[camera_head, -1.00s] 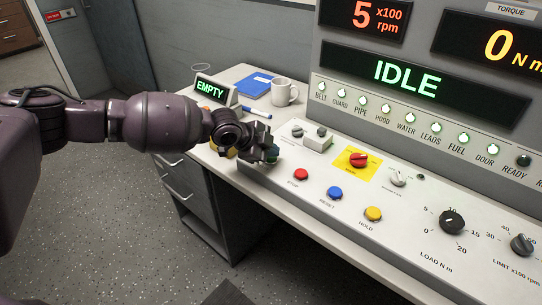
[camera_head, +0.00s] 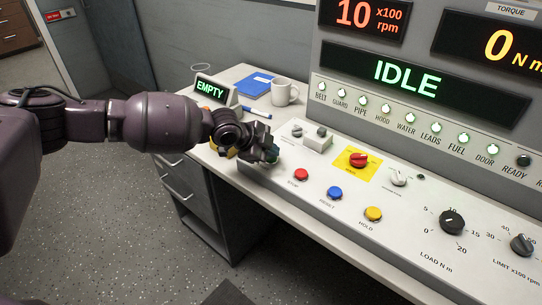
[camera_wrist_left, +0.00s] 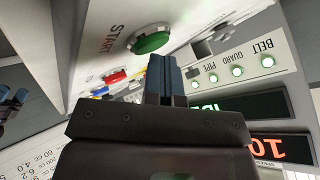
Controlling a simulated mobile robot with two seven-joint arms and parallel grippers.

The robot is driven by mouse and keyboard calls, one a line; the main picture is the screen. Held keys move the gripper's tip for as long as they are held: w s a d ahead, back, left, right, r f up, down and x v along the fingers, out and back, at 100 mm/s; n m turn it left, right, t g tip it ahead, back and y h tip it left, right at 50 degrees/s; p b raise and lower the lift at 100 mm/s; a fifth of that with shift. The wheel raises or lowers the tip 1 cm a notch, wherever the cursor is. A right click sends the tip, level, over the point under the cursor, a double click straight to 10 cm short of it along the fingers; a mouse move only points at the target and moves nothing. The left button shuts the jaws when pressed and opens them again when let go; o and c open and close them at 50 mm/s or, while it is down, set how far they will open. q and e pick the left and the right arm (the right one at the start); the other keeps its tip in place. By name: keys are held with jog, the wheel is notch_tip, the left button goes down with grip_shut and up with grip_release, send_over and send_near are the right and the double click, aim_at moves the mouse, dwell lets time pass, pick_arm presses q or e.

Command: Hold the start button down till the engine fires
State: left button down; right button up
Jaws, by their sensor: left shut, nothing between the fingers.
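The green start button (camera_wrist_left: 150,39) with its silver ring shows in the left wrist view beside the word START on the sloped panel. In the head view my left gripper (camera_head: 272,154) hides most of it at the panel's left end. My left gripper's fingers (camera_wrist_left: 166,62) are shut with nothing between them. Their tips overlap the button's edge in the wrist view; I cannot tell how far the button is pressed. The rpm display (camera_head: 360,13) reads 10 x100 rpm. The status display (camera_head: 415,77) reads IDLE.
Red (camera_head: 301,175), blue (camera_head: 335,193) and yellow (camera_head: 373,214) buttons sit to the right of the gripper. A red rotary switch (camera_head: 358,160) is behind them. A white mug (camera_head: 284,92) and an EMPTY sign (camera_head: 211,88) stand behind the arm. Most lamps are green; READY (camera_head: 523,160) is dark.

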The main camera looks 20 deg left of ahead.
aim_at(271, 159)
pick_arm(q)
jog(key=shift+r, duration=0.85)
pick_arm(e)
jog(key=shift+w+a+r, duration=0.1)
jog(key=shift+w+r, duration=0.05)
jog(key=shift+r, duration=0.15)
pick_arm(q)
jog(key=shift+r+p, duration=0.85)
jog(key=shift+r, duration=1.7)
pick_arm(e)
jog(key=shift+w+r+t, duration=0.15)
jog(key=shift+w+r, duration=0.05)
jog(key=shift+r, duration=0.3)
jog(key=shift+w+r+t, duration=0.15)
jog(key=shift+r, duration=0.35)
pick_arm(q)
jog(key=shift+f, duration=0.1)
